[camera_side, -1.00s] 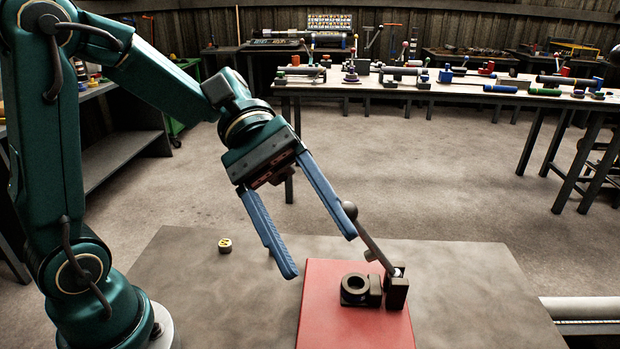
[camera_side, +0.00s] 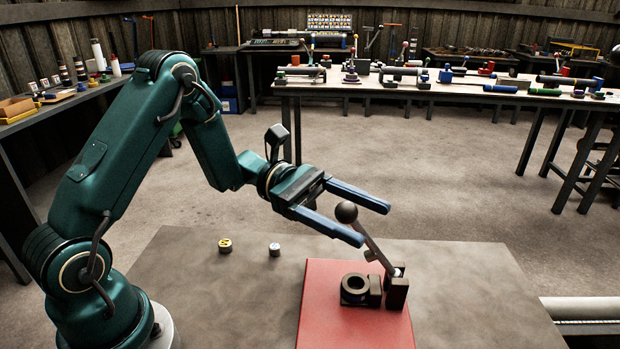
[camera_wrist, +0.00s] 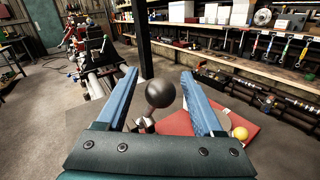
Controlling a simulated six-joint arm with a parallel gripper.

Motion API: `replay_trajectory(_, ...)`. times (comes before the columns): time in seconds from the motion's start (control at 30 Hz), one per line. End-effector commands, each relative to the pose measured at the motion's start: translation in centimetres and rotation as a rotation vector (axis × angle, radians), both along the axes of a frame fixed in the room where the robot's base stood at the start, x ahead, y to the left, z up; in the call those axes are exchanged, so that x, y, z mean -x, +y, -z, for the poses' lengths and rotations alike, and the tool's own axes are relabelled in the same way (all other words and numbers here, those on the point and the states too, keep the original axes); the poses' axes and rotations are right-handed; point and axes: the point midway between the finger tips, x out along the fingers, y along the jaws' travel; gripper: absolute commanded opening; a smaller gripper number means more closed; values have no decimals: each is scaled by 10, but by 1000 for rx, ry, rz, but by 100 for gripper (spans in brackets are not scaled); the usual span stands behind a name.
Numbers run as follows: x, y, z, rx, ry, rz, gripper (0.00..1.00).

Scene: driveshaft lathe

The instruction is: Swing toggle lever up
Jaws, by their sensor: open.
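The toggle lever (camera_side: 375,244) has a dark ball knob (camera_side: 346,212) and a grey rod. It leans up and to the left from its dark bracket (camera_side: 397,290) on the red plate (camera_side: 322,325). My gripper (camera_side: 376,222) is open, with its two blue fingers pointing right at about knob height. In the wrist view the knob (camera_wrist: 160,93) shows between the fingers of my gripper (camera_wrist: 160,75), with a gap on each side. Whether the knob is fully between the fingertips in depth is hard to tell.
A dark ring-shaped clamp part (camera_side: 355,288) sits beside the bracket. Two small round pieces, one yellow-topped (camera_side: 225,245) and one pale-topped (camera_side: 274,249), stand on the grey table (camera_side: 200,290). A bench of tools (camera_side: 450,85) stands farther back.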

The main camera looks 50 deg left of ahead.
Motion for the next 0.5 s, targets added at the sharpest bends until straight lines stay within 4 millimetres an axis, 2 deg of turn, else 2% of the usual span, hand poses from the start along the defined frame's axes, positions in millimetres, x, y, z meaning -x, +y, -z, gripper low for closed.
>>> replay_trajectory(0.2,-2,-15,0,0,0,2,68)
replay_trajectory(0.47,-2,-16,0,0,0,1,68)
replay_trajectory(0.5,-2,-16,0,-1,0,1,57)
